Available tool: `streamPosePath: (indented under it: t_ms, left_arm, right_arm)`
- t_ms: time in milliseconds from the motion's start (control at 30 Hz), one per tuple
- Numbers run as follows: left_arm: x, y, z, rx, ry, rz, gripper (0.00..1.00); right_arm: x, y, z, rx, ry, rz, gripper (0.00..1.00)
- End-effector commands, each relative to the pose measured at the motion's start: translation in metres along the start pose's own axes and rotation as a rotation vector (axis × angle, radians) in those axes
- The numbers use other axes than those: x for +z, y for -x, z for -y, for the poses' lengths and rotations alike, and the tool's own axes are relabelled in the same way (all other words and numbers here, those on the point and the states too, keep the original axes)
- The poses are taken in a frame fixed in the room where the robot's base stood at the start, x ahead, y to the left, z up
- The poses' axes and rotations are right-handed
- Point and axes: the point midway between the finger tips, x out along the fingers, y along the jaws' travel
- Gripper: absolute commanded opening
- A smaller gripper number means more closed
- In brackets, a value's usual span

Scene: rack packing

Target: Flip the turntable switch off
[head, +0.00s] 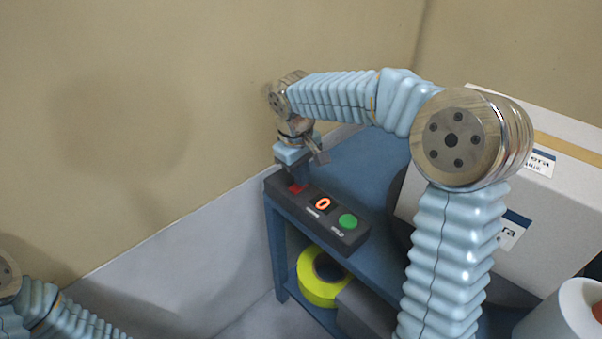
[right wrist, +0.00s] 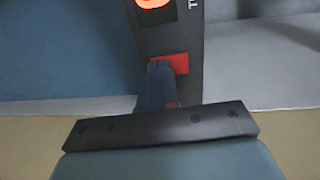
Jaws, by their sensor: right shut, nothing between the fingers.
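The dark switch box (head: 350,236) sits at the front left edge of a blue shelf unit. It carries a red switch (head: 296,188), a lit orange display reading 0 (head: 323,203) and a green button (head: 348,221). My right gripper (head: 300,181) points down at the red switch. In the right wrist view its shut fingers (right wrist: 158,88) overlap the red switch (right wrist: 178,63), covering its left part. I cannot tell whether they touch it. The lit display (right wrist: 153,4) is at the top edge there. My left gripper is out of view; only part of the left arm shows.
A large white carton (head: 530,220) leans at the right on the blue shelf unit (head: 350,160). A yellow tape roll (head: 314,288) lies on the lower shelf. A white roll (head: 562,315) stands at bottom right. The wall is close behind my right gripper.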

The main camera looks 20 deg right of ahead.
Motion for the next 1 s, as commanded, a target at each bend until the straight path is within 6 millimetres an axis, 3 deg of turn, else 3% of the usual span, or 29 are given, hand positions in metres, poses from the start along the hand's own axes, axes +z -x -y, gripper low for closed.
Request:
streamPosePath:
  t_ms: [1000]
  left_arm:
    - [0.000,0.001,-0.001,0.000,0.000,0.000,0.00]
  right_arm:
    - [0.001,0.001,0.015,-0.002,0.001,0.004,0.00]
